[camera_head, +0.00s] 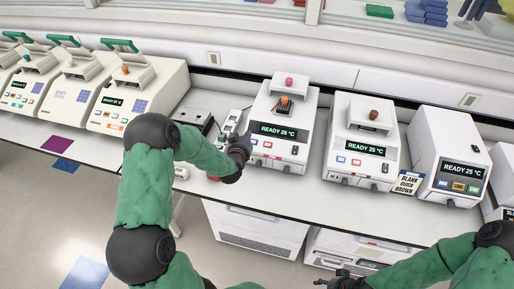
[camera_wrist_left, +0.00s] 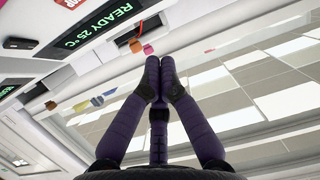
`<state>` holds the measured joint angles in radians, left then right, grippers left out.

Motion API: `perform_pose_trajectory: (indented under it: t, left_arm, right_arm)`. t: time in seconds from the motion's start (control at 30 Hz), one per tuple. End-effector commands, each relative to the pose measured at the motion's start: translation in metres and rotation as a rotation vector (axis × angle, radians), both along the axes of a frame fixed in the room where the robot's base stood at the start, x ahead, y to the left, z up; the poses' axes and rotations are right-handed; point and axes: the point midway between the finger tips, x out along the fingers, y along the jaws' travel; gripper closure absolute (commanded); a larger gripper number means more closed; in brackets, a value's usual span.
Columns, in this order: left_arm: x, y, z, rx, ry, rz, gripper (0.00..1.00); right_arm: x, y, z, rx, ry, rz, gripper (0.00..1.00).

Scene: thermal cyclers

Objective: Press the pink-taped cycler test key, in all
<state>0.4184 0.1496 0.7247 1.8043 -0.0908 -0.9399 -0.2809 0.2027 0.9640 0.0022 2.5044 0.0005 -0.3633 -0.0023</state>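The middle cycler (camera_head: 279,130) has a pink knob (camera_head: 289,81) on top, a lit "READY 25 °C" display and small keys (camera_head: 261,143) below it. A tilted lit display (camera_wrist_left: 105,22) is left of the fingertips. My right gripper (camera_head: 343,279) is low at the bottom edge, its fingers unclear.
Another cycler (camera_head: 362,143) with a brown knob stands to the right, with a "BLANK QUIR BROWN" card (camera_head: 407,184) beside it. More cyclers (camera_head: 138,98) stand at left. A low grey device (camera_head: 193,119) is behind my left forearm.

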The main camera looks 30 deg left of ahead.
Motion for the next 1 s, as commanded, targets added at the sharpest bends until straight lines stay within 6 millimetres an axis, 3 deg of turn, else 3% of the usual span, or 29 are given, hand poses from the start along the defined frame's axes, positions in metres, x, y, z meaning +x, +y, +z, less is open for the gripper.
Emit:
perform_pose_trajectory:
  t: [0.43, 1.0]
  left_arm:
    - [0.003, 0.000, -0.006, -0.001, 0.002, -0.001, 1.00]
    - [0.032, 0.007, -0.066, -0.001, 0.000, -0.001, 1.00]
  right_arm:
    - [0.000, 0.000, -0.004, 0.000, 0.000, 0.000, 0.45]
    - [0.000, 0.000, -0.045, 0.000, 0.000, 0.000, 0.45]
